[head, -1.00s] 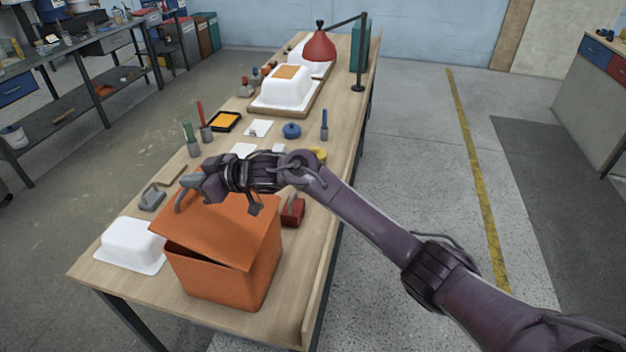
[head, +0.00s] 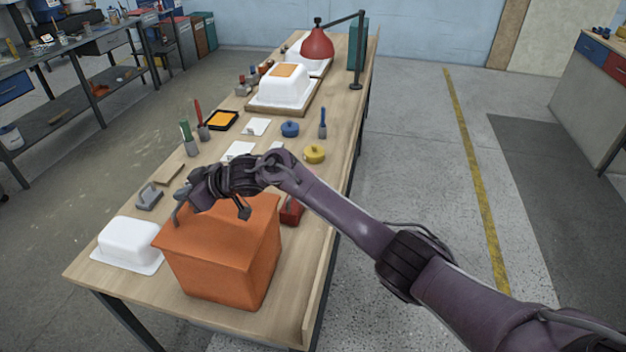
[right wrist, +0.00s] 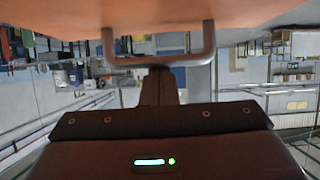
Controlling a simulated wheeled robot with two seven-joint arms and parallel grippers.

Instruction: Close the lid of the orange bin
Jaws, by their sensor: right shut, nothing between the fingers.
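The orange bin (head: 228,274) stands at the near end of the wooden table. Its orange lid (head: 222,228) lies down level over the bin, with no gap showing along the visible front edges. My right gripper (head: 177,218) is shut and empty, with its fingertips at the left part of the lid's top, seemingly touching it. My forearm and wrist hide the lid's back edge. My left gripper is out of view.
A white tub-shaped shell (head: 128,242) sits left of the bin. A red item (head: 291,211) stands just behind the bin's right side, partly hidden. A grey tool (head: 149,197), brushes (head: 188,138) and a yellow round object (head: 314,154) lie farther back. Right of the table is open floor.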

